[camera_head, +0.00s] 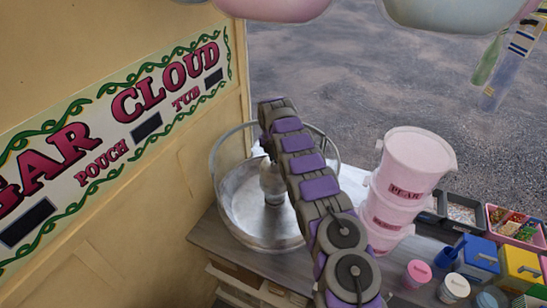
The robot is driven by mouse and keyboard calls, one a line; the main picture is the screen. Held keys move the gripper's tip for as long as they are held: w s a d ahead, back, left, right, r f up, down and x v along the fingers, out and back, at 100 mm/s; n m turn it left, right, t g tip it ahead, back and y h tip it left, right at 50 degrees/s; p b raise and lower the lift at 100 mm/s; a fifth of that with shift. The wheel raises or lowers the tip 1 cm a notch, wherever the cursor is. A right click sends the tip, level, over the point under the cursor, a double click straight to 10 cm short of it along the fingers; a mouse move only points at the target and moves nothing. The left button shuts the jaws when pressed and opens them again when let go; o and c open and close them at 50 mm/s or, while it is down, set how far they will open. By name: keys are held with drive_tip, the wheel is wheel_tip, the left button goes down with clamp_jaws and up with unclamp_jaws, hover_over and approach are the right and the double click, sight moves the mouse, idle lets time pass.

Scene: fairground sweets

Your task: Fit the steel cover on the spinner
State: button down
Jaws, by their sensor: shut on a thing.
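The spinner's wide steel bowl (232,200) stands on the wooden counter against the cream stall wall. A raised metal hoop (216,150) runs around it. A grey metal upright piece (272,182) stands at the bowl's middle, partly behind my arm. I cannot tell whether it is the spinner head or the steel cover. My grey and purple arm reaches from the bottom of the view up over the bowl's right side. Its far end bends down behind its own links, so my gripper and anything in it are hidden.
Pink stacked tubs (410,165) stand right of my arm. Small pots (416,273), a dark tray (455,212), and blue (478,255) and yellow (520,268) boxes crowd the counter's right side. Pink and pale bags (455,10) hang above. A lettered sign (120,120) covers the wall.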

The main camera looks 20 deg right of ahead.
wheel_tip(320, 180, down, 2)
drive_tip(key=shift+b, duration=0.5)
drive_tip(key=shift+f+b, duration=1.2)
drive_tip(key=shift+f, duration=4)
drive_tip(key=shift+f+b, duration=0.3)
drive_tip(key=shift+f, duration=0.05)
drive_tip(key=c, duration=0.5)
unclamp_jaws()
drive_tip(key=shift+s, duration=0.1)
drive_tip(key=shift+c, duration=0.2)
drive_tip(key=shift+r, duration=0.15)
drive_tip(key=shift+r+p, duration=0.65)
drive_tip(key=shift+r, duration=2.2)
